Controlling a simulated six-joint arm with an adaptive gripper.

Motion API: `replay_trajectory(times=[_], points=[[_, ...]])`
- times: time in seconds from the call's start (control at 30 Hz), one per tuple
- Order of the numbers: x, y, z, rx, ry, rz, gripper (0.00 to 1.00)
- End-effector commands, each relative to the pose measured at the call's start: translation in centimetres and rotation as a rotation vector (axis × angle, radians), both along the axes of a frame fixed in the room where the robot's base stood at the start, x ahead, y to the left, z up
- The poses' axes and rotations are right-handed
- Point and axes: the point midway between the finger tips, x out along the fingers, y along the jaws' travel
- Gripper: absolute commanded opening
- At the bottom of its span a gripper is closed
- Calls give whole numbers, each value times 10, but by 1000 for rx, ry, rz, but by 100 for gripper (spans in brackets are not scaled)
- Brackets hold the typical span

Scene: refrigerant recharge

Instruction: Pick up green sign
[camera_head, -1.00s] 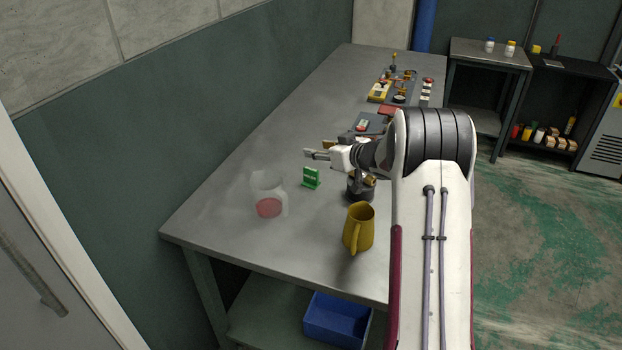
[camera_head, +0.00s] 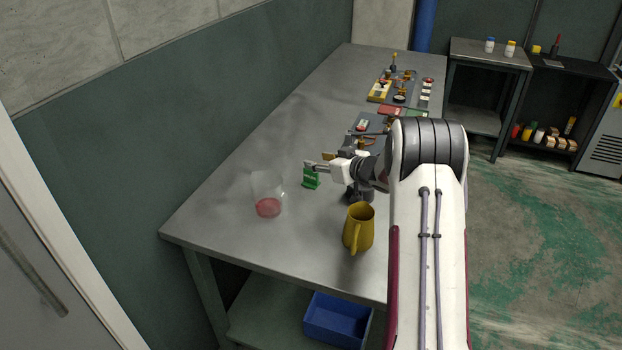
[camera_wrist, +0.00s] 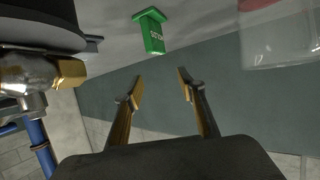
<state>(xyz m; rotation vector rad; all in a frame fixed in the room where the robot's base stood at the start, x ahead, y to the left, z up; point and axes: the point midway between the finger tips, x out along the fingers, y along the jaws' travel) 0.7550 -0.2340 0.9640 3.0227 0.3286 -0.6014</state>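The small green sign (camera_head: 311,181) stands on the metal workbench, and white lettering shows on its face. It also shows in the wrist view (camera_wrist: 152,32), upside down near the top, beyond the fingertips. My gripper (camera_head: 311,165) is just to the right of the sign and above it, pointing left, and its near fingers cover part of the sign's top in the head view. In the wrist view my gripper (camera_wrist: 158,88) has its two fingers spread, with nothing between them. The sign is apart from the fingertips there.
A clear beaker with red liquid (camera_head: 268,207) stands left of the sign. A yellow mug (camera_head: 358,230) is nearer the front edge. A dark device with a brass fitting (camera_wrist: 70,73) is close beside my gripper. The bench (camera_head: 225,210) is clear at left.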

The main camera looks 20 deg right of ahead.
Motion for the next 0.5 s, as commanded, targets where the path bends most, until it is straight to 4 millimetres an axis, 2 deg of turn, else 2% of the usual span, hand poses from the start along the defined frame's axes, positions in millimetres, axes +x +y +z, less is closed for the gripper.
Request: replay_trajectory(times=[0.37,0.5], points=[[0,0,-2,1,0,0,40],[0,0,-9,1,1,0,40]])
